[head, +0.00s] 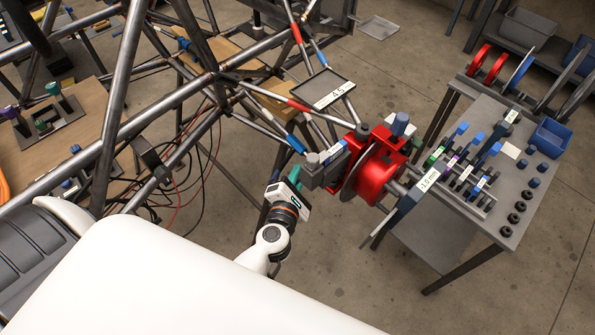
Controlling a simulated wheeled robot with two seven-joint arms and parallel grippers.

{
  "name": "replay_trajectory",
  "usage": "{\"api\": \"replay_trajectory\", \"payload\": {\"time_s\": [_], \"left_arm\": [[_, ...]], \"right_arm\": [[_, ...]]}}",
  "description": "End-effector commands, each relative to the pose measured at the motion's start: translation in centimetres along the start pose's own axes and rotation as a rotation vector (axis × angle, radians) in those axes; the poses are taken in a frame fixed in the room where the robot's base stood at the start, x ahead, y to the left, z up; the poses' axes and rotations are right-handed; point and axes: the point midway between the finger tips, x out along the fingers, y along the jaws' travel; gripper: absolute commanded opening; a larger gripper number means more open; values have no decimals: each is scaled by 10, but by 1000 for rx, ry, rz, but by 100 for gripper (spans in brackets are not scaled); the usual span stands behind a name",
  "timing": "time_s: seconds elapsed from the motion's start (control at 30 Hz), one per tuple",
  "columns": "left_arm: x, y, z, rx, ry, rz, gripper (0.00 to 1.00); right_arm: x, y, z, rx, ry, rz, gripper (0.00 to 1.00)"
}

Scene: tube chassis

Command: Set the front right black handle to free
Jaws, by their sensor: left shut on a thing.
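My left gripper (301,183) shows at the centre, beside the near end of the red hub assembly (377,172) on the front right corner of the tube chassis. Its jaws are shut on a dark grey-black handle (313,160) with a round top. The jaws partly cover the handle, so its exact setting cannot be told. A second dark round knob (362,130) and a blue knob (400,123) stand further back on the assembly. My right gripper is not in view.
Steel chassis tubes (170,95) fill the upper left. A grey bench (492,232) with blue parts, dark round pieces and a blue bin (552,138) stands right of the assembly. A labelled dark panel (322,88) lies above the tubes. Lower-right floor is clear.

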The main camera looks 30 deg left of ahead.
Motion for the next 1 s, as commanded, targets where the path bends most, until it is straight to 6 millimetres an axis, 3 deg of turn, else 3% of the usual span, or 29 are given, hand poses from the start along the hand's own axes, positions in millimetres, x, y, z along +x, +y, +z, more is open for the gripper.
{"api": "replay_trajectory", "payload": {"time_s": [0.53, 0.57, 0.67, 1.0], "left_arm": [[1, -4, -4, 3, 6, -4, 0], [1, -4, -4, 2, 6, -4, 15], [1, -3, -3, 3, 4, -3, 31], [0, -1, -2, 3, -1, 2, 33]], "right_arm": [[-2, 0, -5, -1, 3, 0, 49], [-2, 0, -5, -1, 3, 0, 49], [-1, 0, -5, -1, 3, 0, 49], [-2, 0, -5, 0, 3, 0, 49]]}}
